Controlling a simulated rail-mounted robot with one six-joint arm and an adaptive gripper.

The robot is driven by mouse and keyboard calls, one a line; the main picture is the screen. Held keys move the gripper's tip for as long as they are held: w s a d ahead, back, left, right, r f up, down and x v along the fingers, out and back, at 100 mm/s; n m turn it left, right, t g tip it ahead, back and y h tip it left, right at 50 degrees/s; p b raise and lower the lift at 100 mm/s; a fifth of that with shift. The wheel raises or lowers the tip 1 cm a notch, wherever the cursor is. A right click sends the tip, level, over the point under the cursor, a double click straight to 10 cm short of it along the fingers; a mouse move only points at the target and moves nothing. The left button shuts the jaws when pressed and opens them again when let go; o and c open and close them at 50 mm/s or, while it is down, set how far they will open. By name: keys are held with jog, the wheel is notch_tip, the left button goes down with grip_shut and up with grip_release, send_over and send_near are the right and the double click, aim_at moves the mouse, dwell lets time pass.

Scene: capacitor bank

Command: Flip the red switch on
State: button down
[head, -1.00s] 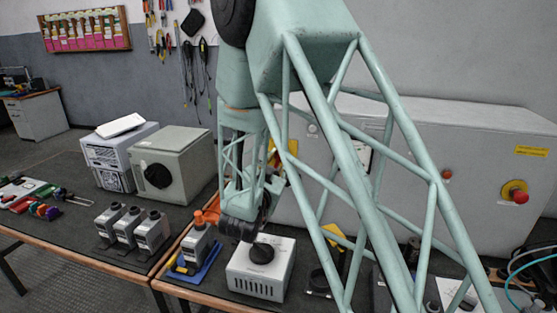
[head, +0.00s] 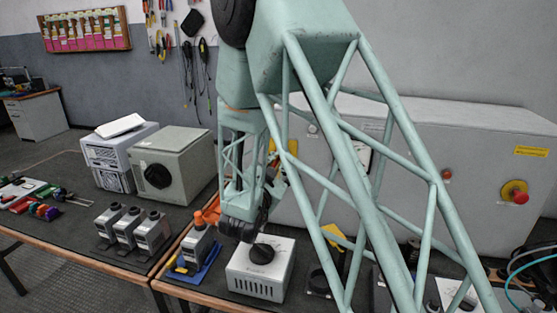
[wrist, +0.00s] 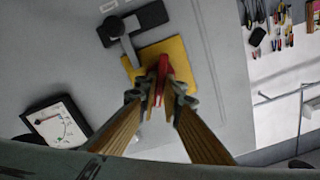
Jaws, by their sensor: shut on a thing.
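The red switch (wrist: 163,68) shows in the wrist view as a red handle in front of a yellow plate (wrist: 172,50) on a grey cabinet face. My gripper (wrist: 161,92) has its two fingers closed around the lower part of the red handle. In the head view my own arm hides the switch and the fingertips. Only a bit of yellow (head: 291,147) shows there, beside my arm.
A dark bracket with a grey lever (wrist: 126,36) sits beside the yellow plate, close to my fingers. A gauge (wrist: 57,124) is at the lower left of the wrist view. A white box with a black knob (head: 261,267) stands on the bench below my wrist.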

jog(key=shift+m, duration=1.7)
jog(key=c, duration=2.8)
grip_release()
jog(key=shift+s, duration=0.15)
jog(key=shift+v, duration=5.85)
